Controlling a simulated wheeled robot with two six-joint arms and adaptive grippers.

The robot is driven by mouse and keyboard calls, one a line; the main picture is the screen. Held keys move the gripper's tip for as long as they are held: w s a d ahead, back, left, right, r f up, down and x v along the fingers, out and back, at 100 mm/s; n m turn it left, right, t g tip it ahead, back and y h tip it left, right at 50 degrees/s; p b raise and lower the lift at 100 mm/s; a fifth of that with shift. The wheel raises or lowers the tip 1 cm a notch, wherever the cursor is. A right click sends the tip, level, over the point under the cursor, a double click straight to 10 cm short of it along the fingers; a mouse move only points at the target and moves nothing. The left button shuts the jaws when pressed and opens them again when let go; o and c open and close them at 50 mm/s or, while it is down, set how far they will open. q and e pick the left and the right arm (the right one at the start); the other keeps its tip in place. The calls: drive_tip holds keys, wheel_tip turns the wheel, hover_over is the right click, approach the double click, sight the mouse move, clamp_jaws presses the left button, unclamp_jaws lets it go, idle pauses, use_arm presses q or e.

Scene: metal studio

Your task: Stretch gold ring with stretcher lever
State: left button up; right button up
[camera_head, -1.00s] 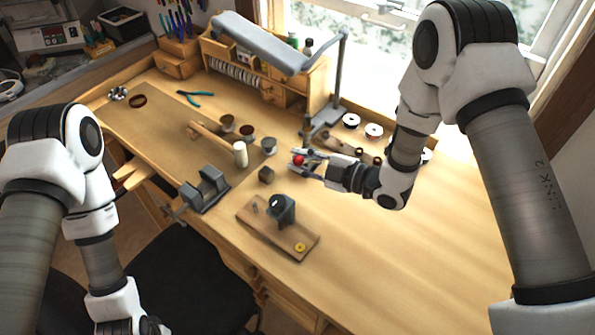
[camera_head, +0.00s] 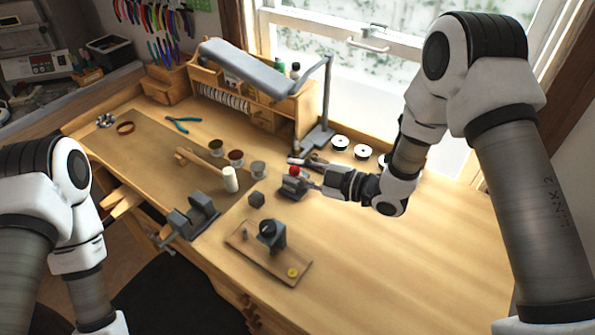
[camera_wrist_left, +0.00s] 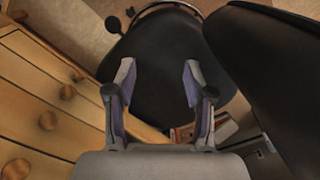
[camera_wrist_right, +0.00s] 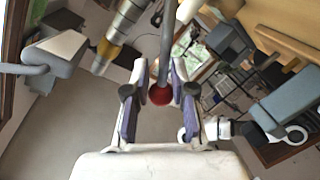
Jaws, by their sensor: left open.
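My right gripper (camera_head: 297,184) is over the bench behind the wooden stretcher base, its fingers around a red ball knob (camera_head: 294,170). In the right wrist view the red knob (camera_wrist_right: 160,95), on a thin grey rod (camera_wrist_right: 167,40), sits between the part-closed fingers. I cannot tell where the rod is fixed. The wooden base (camera_head: 253,258) carries a dark grey block (camera_head: 272,233). A small yellow disc (camera_head: 292,272), possibly the gold ring, lies flat at its near right end. My left gripper (camera_wrist_left: 158,85) is open and empty, above a black stool seat.
A grey vise (camera_head: 190,216) is on the bench's front edge. A small dark cube (camera_head: 256,199), a mallet (camera_head: 229,180) and several pots (camera_head: 236,157) stand nearby. A lamp (camera_head: 250,68) overhangs the back. The bench's right side (camera_head: 400,260) is clear.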

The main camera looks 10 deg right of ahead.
drive_tip(key=shift+a, duration=0.15)
drive_tip(key=shift+s, duration=0.1)
drive_tip(key=v, duration=1.2)
